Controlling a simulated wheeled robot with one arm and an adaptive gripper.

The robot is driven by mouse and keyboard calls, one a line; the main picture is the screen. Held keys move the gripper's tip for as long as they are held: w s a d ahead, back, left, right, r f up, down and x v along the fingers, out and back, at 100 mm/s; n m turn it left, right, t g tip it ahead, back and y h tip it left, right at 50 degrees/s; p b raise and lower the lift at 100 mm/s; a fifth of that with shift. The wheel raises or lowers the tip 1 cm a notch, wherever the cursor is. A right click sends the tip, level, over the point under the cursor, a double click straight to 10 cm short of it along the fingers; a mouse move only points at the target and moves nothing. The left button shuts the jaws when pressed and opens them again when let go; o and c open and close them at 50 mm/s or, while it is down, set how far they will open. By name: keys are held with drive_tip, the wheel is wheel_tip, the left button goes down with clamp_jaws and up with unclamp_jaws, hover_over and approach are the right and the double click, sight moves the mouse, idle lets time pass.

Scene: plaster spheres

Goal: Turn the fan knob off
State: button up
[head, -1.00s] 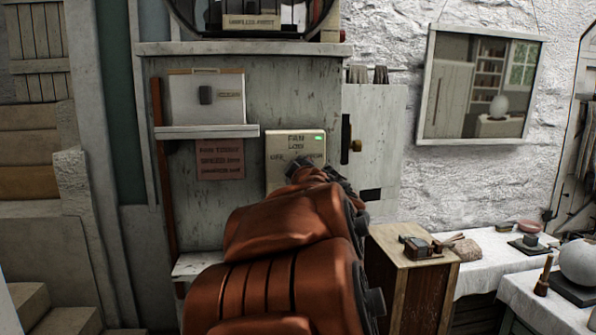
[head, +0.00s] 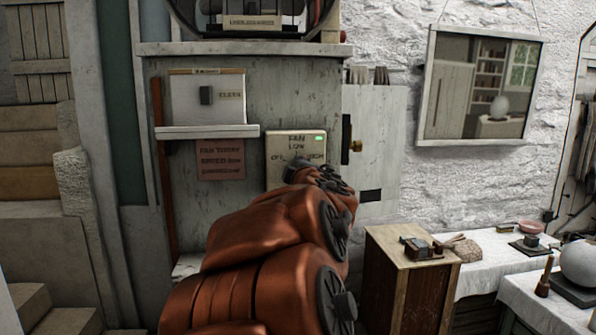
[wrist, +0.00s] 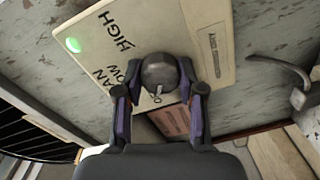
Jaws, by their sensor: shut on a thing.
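The cream fan panel (head: 296,147) is on the grey wall board, with FAN, LOW, OFF and HIGH lettering and a lit green light (head: 319,138). In the wrist view the panel (wrist: 205,25) fills the upper middle, and its green light (wrist: 73,45) is lit. The round dark fan knob (wrist: 160,72) has a white mark on its lower edge, near partly hidden lettering. My gripper (wrist: 160,91) is shut on the knob, one finger on each side. In the head view my arm and gripper (head: 305,171) hide the knob and the panel's lower part.
A shelf (head: 207,131) with a pale board above it is left of the panel, with a reddish notice (head: 220,160) below. A wooden cabinet (head: 410,250) stands at lower right, beside tables with plaster pieces.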

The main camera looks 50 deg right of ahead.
drive_tip(key=o, duration=1.1)
drive_tip(key=shift+o, duration=0.2)
drive_tip(key=shift+s, duration=0.1)
drive_tip(key=v, duration=0.7)
drive_tip(key=shift+s+a, duration=0.15)
